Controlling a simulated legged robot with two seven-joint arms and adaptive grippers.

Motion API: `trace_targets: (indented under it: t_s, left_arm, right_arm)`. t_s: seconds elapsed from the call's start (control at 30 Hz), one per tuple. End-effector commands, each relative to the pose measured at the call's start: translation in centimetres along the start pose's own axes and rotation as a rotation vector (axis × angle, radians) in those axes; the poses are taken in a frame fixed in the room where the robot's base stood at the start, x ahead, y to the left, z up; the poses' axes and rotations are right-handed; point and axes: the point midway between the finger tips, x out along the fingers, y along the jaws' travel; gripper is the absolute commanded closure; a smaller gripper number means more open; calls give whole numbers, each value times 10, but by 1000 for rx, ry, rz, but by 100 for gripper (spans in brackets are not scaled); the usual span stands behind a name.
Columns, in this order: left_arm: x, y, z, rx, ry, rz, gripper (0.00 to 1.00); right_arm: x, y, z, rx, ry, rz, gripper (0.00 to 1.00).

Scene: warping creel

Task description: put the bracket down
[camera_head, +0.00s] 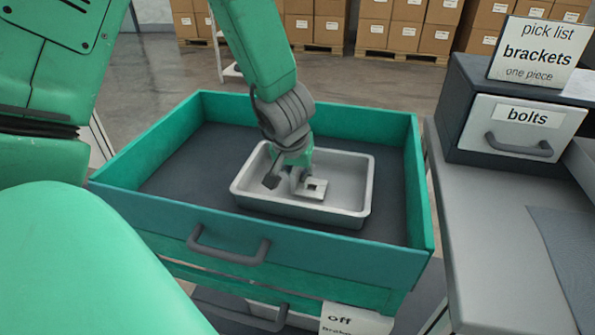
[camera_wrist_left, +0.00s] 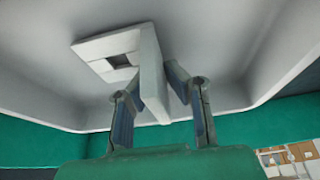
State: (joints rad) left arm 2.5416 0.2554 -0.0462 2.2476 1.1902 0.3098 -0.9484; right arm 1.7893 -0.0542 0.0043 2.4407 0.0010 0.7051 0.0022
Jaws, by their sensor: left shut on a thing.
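The bracket (camera_head: 311,188) is a light grey L-shaped piece with a square hole in its flat leg. My left gripper (camera_head: 290,180) reaches down into a light grey tray (camera_head: 352,213) and is shut on the bracket's upright leg. In the left wrist view the bracket (camera_wrist_left: 150,75) stands between the two fingers of the gripper (camera_wrist_left: 160,88), with the tray's pale inner surface (camera_wrist_left: 230,40) behind it. I cannot tell whether the bracket touches the tray floor. My right gripper is not in view.
The tray sits in an open green drawer (camera_head: 422,190) with a dark bottom. At right a grey worktop (camera_head: 490,240) carries a box with a bolts drawer (camera_head: 520,128) and a pick list sign (camera_head: 540,52). Boxes on pallets (camera_head: 400,30) stand behind.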

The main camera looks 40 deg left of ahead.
Motion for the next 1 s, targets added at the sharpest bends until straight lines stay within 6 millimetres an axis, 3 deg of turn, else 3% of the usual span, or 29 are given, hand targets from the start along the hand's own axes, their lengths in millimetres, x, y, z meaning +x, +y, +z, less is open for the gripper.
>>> trace_targets:
  t_s: [0.17,0.2,0.23,1.0]
  left_arm:
    - [7,-4,1,-4,-2,3,100]
    - [7,-4,0,-4,-3,3,77]
    - [7,-4,0,-5,-3,4,70]
    - [2,-2,-1,-3,-2,2,70]
  right_arm:
    - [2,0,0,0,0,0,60]
    - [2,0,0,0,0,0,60]
    - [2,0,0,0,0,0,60]
    - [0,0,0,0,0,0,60]
